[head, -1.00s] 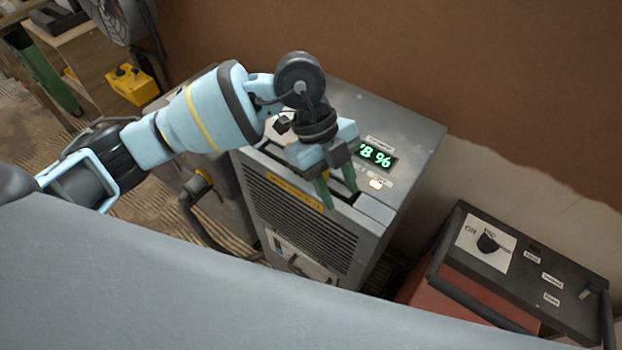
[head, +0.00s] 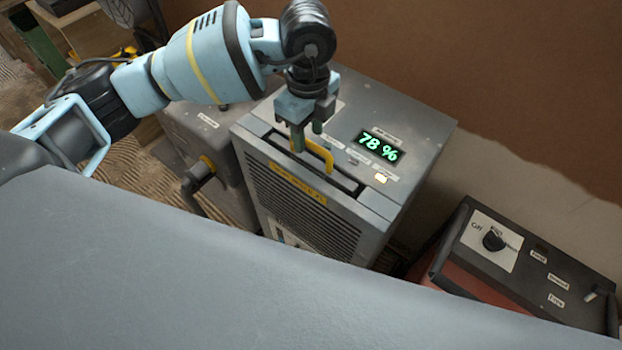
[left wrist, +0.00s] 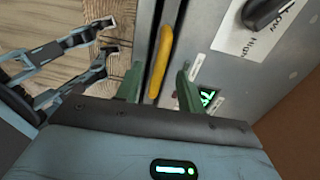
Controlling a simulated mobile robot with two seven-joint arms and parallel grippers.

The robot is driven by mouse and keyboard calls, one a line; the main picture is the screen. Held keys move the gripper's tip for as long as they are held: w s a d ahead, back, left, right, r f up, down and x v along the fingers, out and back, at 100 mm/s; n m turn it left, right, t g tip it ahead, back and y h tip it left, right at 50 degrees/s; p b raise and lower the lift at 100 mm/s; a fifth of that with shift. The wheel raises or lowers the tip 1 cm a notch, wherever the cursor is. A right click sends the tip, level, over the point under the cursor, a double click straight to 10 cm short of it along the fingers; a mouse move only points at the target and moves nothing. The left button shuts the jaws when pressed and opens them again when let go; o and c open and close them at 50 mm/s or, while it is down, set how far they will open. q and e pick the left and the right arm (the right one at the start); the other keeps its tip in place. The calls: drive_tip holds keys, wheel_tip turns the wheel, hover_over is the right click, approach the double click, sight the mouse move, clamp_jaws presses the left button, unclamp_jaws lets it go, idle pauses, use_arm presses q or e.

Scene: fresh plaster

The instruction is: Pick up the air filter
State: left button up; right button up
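The air filter shows as a yellow handle (head: 325,155) standing in the long dark slot on top of the grey machine (head: 415,130). The rest of the filter is hidden inside the machine. My left gripper (head: 308,140) points down at the handle, with its green fingers apart. In the left wrist view, the yellow handle (left wrist: 162,60) lies between and beyond the open fingers of my left gripper (left wrist: 160,82). I cannot tell whether either finger touches it.
The machine's top has a lit green display (head: 380,147) reading 78 %. A grey unit with a hose (head: 195,175) stands to its left. A black and red control box (head: 530,260) with a dial stands to the right. A brown and pale wall (head: 520,90) rises behind.

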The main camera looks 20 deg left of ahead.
sight(311, 143)
use_arm(q)
drive_tip(key=shift+s+d+f, duration=0.1)
drive_tip(key=shift+d+f, duration=0.05)
drive_tip(key=shift+f, duration=1.15)
drive_tip(key=shift+d+f, duration=0.1)
drive_tip(key=shift+f, duration=1.15)
clamp_jaws()
